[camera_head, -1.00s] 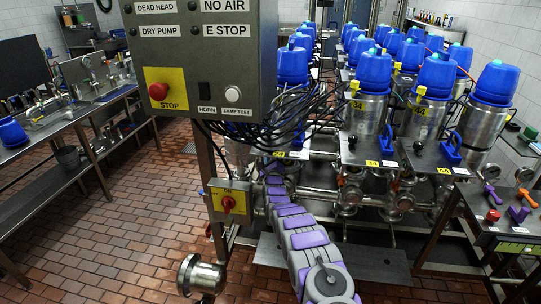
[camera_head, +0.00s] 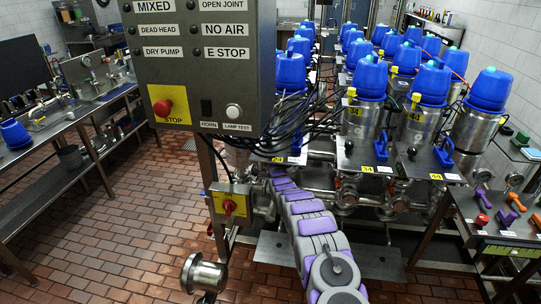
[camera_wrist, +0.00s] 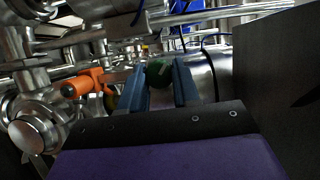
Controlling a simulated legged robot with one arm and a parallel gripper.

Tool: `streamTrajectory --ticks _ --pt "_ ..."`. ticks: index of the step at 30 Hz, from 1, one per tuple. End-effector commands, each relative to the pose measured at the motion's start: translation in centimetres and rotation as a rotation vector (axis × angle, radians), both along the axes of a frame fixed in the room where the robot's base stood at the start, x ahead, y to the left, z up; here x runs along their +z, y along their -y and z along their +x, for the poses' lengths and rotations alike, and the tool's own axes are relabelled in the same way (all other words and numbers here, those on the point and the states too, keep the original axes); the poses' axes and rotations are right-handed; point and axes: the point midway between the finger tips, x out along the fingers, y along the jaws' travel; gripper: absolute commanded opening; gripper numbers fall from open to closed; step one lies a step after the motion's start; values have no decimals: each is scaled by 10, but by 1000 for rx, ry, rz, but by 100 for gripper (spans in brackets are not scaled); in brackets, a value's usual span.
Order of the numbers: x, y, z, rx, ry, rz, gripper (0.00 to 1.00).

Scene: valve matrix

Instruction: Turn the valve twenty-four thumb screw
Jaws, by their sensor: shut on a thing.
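My gripper (camera_wrist: 159,92) shows in the wrist view as two blue fingers, shut on a round dark green knob (camera_wrist: 160,72). The knob sits between the fingertips beside steel pipework; I cannot read a marking on it. In the head view my arm reaches forward under the valve row, and the fingers and knob are hidden there. A yellow tag reading 24 (camera_head: 278,160) is on the plate edge just above the far end of my arm. The blue-capped valve (camera_head: 291,73) behind the cables stands above that tag.
A grey control box (camera_head: 207,75) with hanging black cables (camera_head: 300,122) is close on the left. An orange handle (camera_wrist: 90,82) and steel pipes lie left of my fingers; a dark panel (camera_wrist: 280,75) is at right.

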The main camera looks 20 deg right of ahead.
Motion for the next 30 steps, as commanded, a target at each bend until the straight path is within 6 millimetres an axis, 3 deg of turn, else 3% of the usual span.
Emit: streamTrajectory --ticks 15,30 --pt "-3 -5 1 6 -217 -306 1" --pt "-5 -4 0 6 -272 -381 1"
